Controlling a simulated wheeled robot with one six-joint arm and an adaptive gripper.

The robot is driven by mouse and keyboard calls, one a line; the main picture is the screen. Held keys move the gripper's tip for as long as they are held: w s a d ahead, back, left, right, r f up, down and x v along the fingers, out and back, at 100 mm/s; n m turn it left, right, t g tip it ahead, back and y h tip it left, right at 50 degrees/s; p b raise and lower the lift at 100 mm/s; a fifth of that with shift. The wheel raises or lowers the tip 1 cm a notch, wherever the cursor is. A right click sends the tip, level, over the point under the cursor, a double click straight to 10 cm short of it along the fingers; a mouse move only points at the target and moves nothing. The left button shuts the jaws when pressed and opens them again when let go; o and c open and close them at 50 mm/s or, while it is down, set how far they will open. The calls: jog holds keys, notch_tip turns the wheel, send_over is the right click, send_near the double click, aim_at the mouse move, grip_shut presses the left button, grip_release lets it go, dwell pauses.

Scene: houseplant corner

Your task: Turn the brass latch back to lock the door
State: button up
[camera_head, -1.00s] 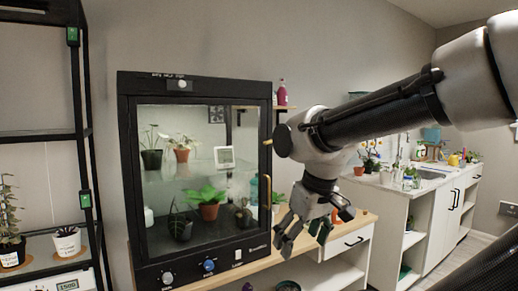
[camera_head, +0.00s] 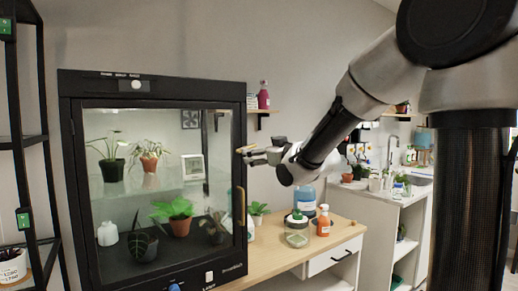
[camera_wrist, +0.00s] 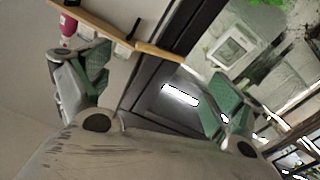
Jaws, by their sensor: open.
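The glass-fronted black cabinet (camera_head: 70,180) stands with its door (camera_head: 130,245) looking shut. The brass latch (camera_head: 243,150) is at the door's right edge, above the long brass handle (camera_head: 241,208); it lies nearly level. My gripper (camera_head: 254,155) is at the latch's height, just to its right, pointing left at it. In the wrist view, the latch (camera_wrist: 160,52) shows as a tan bar crossing the gap between the spread green-padded fingers of my gripper (camera_wrist: 163,82). The gripper is open and empty; I cannot tell whether a finger touches the latch.
Potted plants and a small white display (camera_head: 193,167) are behind the glass. A wooden counter (camera_head: 262,258) beside the cabinet holds an orange bottle (camera_head: 323,221), a blue-topped jug (camera_head: 306,198) and a glass jar (camera_head: 297,235). A wall shelf (camera_head: 262,112) with a pink bottle (camera_head: 263,95) is close above my gripper.

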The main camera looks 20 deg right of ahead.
aim_at(248, 147)
jog(key=x, duration=0.7)
jog(key=shift+w+a, duration=0.1)
jog(key=shift+w, duration=0.1)
jog(key=shift+c, duration=0.4)
